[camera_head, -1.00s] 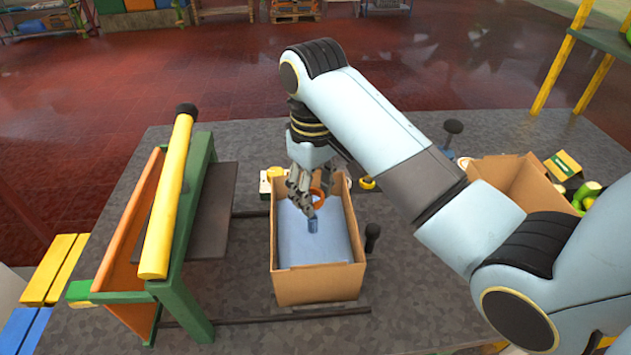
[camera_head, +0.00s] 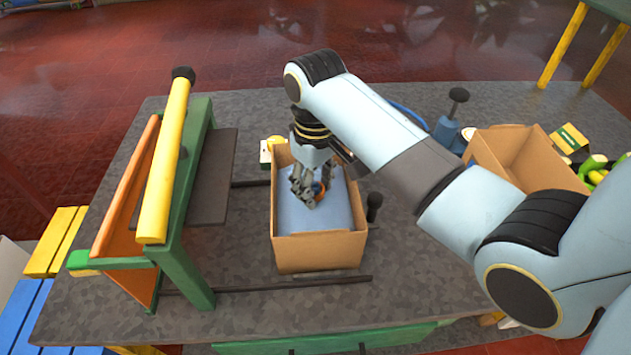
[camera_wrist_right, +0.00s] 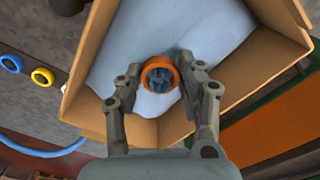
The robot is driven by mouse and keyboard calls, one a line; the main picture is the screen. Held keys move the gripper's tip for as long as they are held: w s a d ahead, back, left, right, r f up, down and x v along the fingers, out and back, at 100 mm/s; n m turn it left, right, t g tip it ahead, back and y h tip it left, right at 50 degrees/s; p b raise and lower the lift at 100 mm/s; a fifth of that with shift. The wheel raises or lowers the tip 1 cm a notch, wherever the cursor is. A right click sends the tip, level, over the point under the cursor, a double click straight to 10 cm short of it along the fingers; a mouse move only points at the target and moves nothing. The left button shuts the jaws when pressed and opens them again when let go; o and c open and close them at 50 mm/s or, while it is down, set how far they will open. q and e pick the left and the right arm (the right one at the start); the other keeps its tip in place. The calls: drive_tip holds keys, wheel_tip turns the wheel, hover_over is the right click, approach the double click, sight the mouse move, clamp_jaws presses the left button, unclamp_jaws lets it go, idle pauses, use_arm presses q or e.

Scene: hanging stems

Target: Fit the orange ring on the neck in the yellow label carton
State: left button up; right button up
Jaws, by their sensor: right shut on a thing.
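The open carton (camera_head: 318,252) stands on the grey table, lined with a pale blue sheet (camera_head: 300,214); I cannot make out a yellow label on it. My right gripper (camera_head: 311,197) reaches down into it, also seen in the wrist view (camera_wrist_right: 162,80). Its fingers are shut on the orange ring (camera_wrist_right: 160,58), one on each side; part of the ring shows in the head view (camera_head: 319,187). In the wrist view the blue neck (camera_wrist_right: 160,79) shows inside the ring's opening. I cannot tell how far down the ring sits. My left gripper is not in view.
A green and orange frame with a yellow roller (camera_head: 163,165) stands left of the carton. A second open carton (camera_head: 545,165) is at the right. A black-knobbed post (camera_head: 373,207) stands close to the carton's right side. A blue ring (camera_wrist_right: 11,63) and yellow ring (camera_wrist_right: 43,77) lie outside it.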

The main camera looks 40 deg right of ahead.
drive_tip(key=shift+f, duration=0.55)
idle(0.9)
drive_tip(key=o, duration=1.3)
drive_tip(key=shift+r, duration=0.15)
drive_tip(key=shift+r+p, duration=0.7)
drive_tip(key=shift+p, duration=0.05)
drive_tip(key=shift+r, duration=0.65)
wheel_tip(320, 180, up, 8)
drive_tip(key=shift+r, duration=0.25)
idle(0.6)
